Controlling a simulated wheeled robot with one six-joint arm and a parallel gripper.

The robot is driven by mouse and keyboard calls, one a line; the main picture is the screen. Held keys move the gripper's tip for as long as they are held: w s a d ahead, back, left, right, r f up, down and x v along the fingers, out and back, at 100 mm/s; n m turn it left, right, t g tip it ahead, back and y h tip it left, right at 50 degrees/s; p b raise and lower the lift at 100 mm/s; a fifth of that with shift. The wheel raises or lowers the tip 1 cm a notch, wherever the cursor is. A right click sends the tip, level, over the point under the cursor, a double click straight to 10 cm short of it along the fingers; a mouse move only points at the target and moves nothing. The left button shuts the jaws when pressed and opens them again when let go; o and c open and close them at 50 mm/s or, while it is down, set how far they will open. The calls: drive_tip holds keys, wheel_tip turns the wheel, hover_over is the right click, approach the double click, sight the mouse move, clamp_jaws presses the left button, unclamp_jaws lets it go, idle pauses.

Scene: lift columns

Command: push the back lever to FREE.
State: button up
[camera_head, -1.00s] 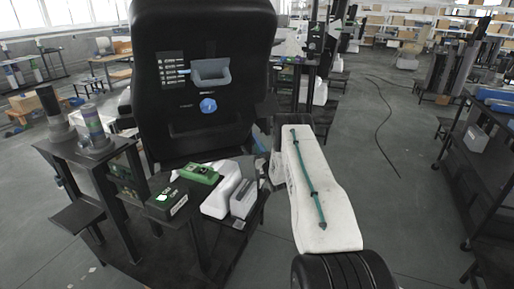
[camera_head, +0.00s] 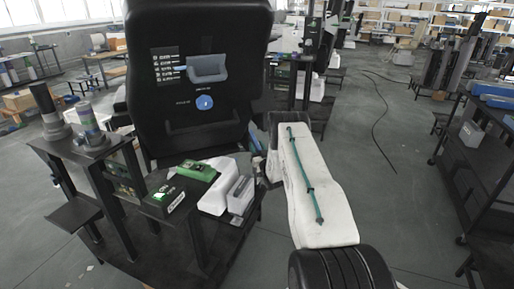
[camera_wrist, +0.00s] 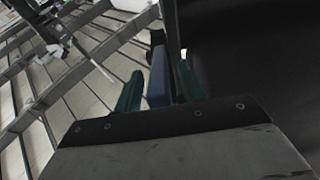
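In the wrist view my gripper (camera_wrist: 160,68) shows two teal fingers spread apart. A blue bar (camera_wrist: 158,82) with a dark upper end stands between them, with a narrow gap on each side. It may be the back lever, but no label shows there and FREE cannot be read. In the head view the tall black column back (camera_head: 200,35) carries a panel with small unreadable text, a grey tray-like part (camera_head: 207,69) and a round blue knob (camera_head: 205,103). My gripper is not clear in the head view, hidden about the column's right edge beyond my white arm.
A dark bench left of and below the column holds a green device (camera_head: 197,170), a white-grey unit (camera_head: 226,190), a black box with a green top (camera_head: 166,195) and cylinders (camera_head: 88,128). A dark rack (camera_head: 480,170) stands far right. Floor between is open.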

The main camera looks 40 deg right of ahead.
drive_tip(key=v, duration=0.7)
drive_tip(key=shift+s, duration=0.35)
drive_tip(key=shift+a+f, duration=0.15)
drive_tip(key=shift+f, duration=0.05)
idle(0.4)
